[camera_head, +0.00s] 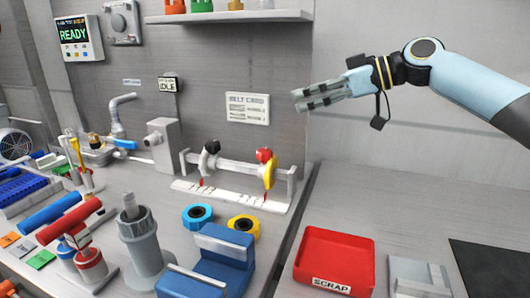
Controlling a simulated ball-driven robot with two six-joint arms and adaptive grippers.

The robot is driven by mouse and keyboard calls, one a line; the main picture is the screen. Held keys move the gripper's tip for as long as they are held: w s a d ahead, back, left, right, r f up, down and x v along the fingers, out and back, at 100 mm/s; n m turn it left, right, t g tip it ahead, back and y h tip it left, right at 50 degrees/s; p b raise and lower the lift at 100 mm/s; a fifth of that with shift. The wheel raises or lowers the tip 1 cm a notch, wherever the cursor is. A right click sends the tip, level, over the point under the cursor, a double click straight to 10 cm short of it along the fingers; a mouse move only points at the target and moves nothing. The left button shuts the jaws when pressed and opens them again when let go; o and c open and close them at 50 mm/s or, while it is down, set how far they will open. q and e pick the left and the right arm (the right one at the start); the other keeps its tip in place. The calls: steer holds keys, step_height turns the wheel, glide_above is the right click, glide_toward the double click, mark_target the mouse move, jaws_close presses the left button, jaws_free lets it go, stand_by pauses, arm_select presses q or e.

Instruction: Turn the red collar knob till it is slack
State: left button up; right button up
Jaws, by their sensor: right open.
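The red collar knob (264,155) sits on top of a yellow collar (270,174) at the right end of a pale horizontal rod (237,166). A second collar with a black knob (212,147) is at the rod's left end. A white scale plate (232,195) with red pointers above it lies under the rod. My right gripper (304,99) is open and empty, in the air above and right of the red knob, in front of the wall. It is clear of the knob. My left gripper is not in view.
A red scrap bin (335,262) stands at the front right, beside a grey block (419,278) and a dark mat (490,264). Blue (197,216) and yellow (244,227) rings and a blue block (220,255) stand before the rod. A shelf (232,17) hangs above.

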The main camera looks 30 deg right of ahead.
steer(key=b, duration=0.9)
glide_toward(265, 150)
arm_select(q)
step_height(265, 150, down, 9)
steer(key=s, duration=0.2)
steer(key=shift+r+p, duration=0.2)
steer(key=shift+p, duration=0.25)
arm_select(e)
steer(key=x, duration=1)
steer(key=shift+a, duration=0.1)
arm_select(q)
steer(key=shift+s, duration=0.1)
arm_select(e)
steer(key=shift+c, duration=0.4)
steer(key=c, duration=1.1)
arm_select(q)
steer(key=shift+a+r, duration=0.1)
